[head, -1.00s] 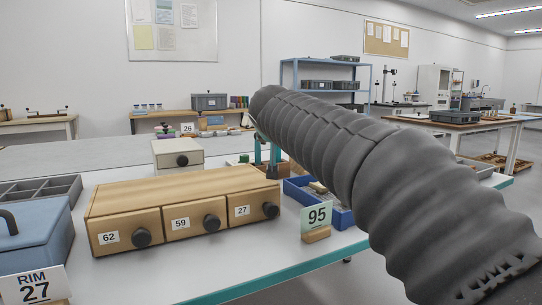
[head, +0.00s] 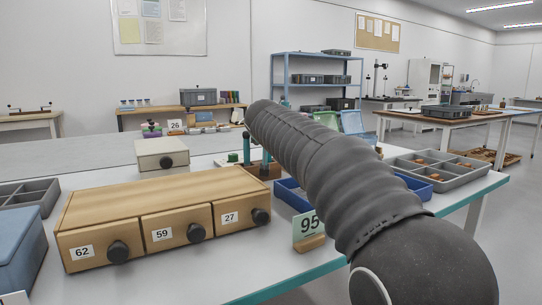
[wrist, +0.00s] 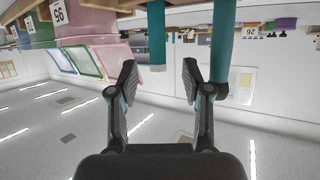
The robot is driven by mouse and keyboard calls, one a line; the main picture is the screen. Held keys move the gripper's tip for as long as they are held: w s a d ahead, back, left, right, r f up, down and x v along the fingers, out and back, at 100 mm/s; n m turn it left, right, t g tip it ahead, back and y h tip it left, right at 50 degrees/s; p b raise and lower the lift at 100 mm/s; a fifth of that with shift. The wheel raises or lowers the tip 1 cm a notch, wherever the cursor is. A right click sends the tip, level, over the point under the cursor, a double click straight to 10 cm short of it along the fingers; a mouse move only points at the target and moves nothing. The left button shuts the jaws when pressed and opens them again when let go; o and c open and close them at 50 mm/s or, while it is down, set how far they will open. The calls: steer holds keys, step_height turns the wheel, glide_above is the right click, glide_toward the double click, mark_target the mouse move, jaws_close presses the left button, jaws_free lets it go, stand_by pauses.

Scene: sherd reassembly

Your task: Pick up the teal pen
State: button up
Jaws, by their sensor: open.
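Two teal upright pens show in the head view, the left one (head: 246,148) and the right one (head: 266,157), at a wooden block (head: 268,172) behind the drawer unit. The wrist view looks upside down; there one teal pen (wrist: 157,38) lies in line with the gap between my fingertips, and a thicker-looking teal one (wrist: 223,45) is right of the right finger. I cannot tell which is the task's pen. My gripper (wrist: 160,75) is open and empty, with the pens beyond its tips. In the head view my arm hides the gripper.
A wooden drawer unit (head: 160,205) fills the table's near left, with a pale box (head: 162,157) behind. A blue tray (head: 290,195) and a "95" card (head: 308,228) are near my arm. A grey compartment tray (head: 445,172) stands right.

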steer(key=shift+r+p+x, duration=0.15)
steer(key=shift+p+x, duration=0.05)
steer(key=shift+x, duration=0.95)
steer(key=shift+r+p+x, duration=0.15)
steer(key=shift+x, duration=1)
steer(key=shift+w+d, duration=0.1)
steer(key=shift+c, duration=0.3)
jaws_close()
